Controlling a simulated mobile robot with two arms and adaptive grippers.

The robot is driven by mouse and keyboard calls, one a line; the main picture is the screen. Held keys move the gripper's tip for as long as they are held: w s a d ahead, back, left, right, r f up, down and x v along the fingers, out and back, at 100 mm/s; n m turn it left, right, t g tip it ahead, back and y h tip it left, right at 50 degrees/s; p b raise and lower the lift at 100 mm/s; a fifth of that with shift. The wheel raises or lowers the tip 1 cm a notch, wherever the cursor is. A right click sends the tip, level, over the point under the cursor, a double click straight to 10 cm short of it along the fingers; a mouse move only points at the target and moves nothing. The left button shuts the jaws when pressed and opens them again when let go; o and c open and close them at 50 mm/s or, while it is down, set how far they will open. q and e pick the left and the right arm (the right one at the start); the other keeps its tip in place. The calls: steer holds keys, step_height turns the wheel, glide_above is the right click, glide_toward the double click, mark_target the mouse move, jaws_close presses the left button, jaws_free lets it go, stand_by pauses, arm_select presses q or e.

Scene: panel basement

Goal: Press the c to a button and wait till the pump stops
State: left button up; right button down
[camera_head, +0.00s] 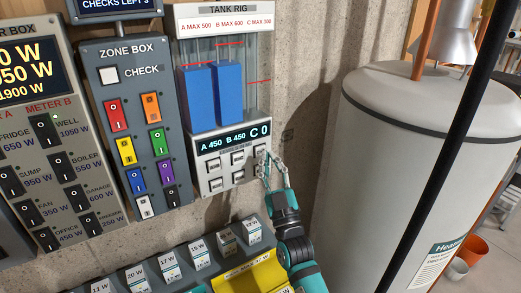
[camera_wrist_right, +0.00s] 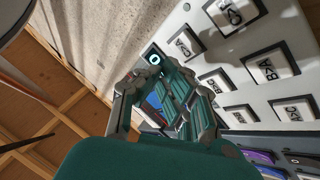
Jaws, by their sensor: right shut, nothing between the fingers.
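The tank rig (camera_head: 223,15) has a display (camera_head: 235,139) reading A 450, B 450, C 0. Tanks A (camera_head: 197,98) and B (camera_head: 229,95) hold blue liquid; C looks empty. Small labelled buttons sit below the display. The top right button (camera_head: 260,150) is partly behind my right gripper. In the right wrist view the button nearest the display's 0 appears to be the C to A button (camera_wrist_right: 185,43). My right gripper (camera_head: 267,160) is shut and empty, its tips near the right button column; contact cannot be told. My left gripper is not in view.
The zone box (camera_head: 128,47) with coloured switches and a meter panel (camera_head: 45,130) are to the left. A row of labelled switches (camera_head: 170,262) runs below. A grey boiler tank (camera_head: 410,130) and a black pole (camera_head: 440,150) stand right. Bare concrete wall (camera_head: 310,60) lies between rig and boiler.

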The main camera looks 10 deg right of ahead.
steer(key=s, duration=0.1)
steer(key=s+d+p, duration=0.1)
steer(key=s, duration=0.1)
steer(key=shift+s+d, duration=0.25)
steer(key=shift+s, duration=0.05)
stand_by(0.3)
